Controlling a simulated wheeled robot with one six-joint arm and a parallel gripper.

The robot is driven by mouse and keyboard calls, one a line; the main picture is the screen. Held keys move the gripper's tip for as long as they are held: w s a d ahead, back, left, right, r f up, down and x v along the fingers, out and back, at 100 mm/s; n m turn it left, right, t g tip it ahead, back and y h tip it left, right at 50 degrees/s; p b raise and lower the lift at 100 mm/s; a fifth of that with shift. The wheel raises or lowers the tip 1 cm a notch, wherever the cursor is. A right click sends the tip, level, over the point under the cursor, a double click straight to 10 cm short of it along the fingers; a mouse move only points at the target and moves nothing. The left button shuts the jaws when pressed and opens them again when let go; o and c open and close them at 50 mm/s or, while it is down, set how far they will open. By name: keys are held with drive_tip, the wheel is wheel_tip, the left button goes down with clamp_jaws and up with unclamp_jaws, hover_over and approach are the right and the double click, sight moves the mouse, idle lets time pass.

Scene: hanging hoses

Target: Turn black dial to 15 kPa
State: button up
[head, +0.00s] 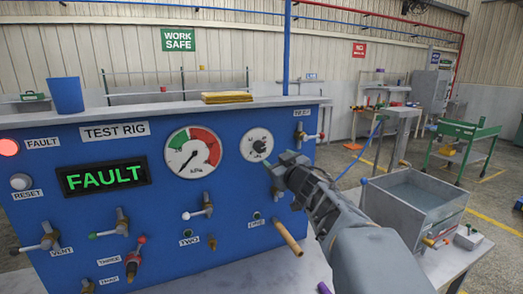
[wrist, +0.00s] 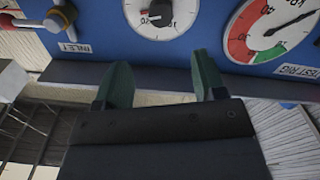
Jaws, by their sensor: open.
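The black dial (head: 259,146) sits at the centre of a round white scale plate on the blue test rig panel. It also shows at the top edge of the wrist view (wrist: 157,14), with a red mark on it. My gripper (head: 277,168) is in front of the panel, just below and right of the dial. In the wrist view my gripper's green fingers (wrist: 162,72) are apart and empty, with the dial beyond their tips. The kPa gauge (head: 193,152) has its needle pointing to the lower left.
The display (head: 104,177) reads FAULT in green, and the red fault lamp (head: 9,147) is lit. Valve handles (head: 203,206) stick out below the gauge. The inlet valve (head: 308,136) is right of the dial. A wooden-handled lever (head: 287,237) projects below my gripper.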

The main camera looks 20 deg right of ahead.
sight(261, 148)
drive_tip(key=w, duration=1.1)
drive_tip(key=shift+w+p, duration=0.35)
drive_tip(key=shift+w, duration=0.05)
drive_tip(key=shift+c, duration=0.2)
drive_tip(key=c, duration=0.9)
